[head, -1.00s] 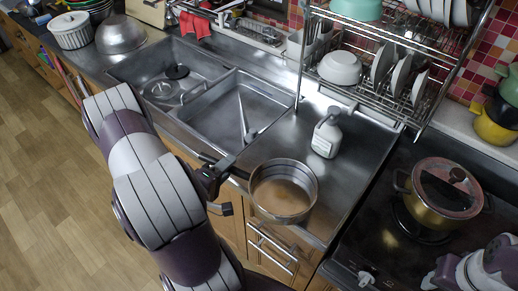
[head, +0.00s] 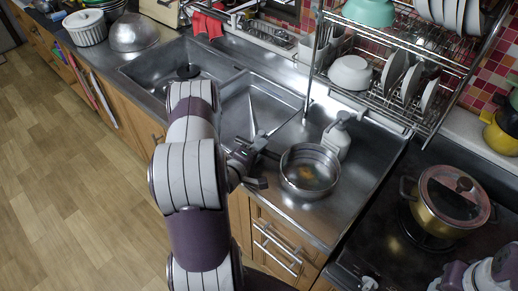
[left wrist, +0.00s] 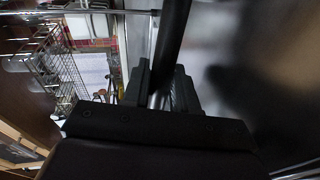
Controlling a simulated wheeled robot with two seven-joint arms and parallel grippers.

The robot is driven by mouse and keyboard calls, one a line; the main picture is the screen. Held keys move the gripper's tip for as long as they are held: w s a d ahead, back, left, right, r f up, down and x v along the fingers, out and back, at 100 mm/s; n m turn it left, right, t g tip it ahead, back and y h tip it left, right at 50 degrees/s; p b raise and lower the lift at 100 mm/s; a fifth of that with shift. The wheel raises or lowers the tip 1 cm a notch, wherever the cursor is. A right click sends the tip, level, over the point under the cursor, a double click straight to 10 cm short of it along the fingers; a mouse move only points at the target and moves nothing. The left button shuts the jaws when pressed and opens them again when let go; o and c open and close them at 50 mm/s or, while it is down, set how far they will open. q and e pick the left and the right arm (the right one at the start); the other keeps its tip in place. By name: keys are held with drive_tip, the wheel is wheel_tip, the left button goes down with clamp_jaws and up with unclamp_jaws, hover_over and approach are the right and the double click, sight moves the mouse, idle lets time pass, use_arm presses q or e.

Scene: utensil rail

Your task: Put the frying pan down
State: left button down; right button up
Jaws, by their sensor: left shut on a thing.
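The frying pan (head: 308,172) is a round steel pan with a brownish inside. It is level over the steel counter, right of the sink; I cannot tell whether its base touches. My left gripper (head: 258,150) is shut on its dark handle, left of the pan. In the left wrist view the black handle (left wrist: 171,40) runs up from between the fingers (left wrist: 163,92). The pan's rim covers the lower part of a white soap bottle (head: 338,135) just behind it.
A dish rack (head: 420,45) with bowls and plates stands at the back. A gold lidded pot (head: 435,220) is on the stove at right. The double sink (head: 240,105) lies left of the pan. The counter (head: 350,205) right of the pan is bare.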

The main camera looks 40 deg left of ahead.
use_arm(q)
drive_tip(key=c, duration=0.9)
unclamp_jaws()
drive_tip(key=shift+f, duration=0.1)
drive_tip(key=shift+s+r, duration=0.2)
drive_tip(key=shift+s, duration=0.05)
drive_tip(key=v, duration=1.1)
drive_tip(key=shift+s+r, duration=0.1)
drive_tip(key=shift+s, duration=0.15)
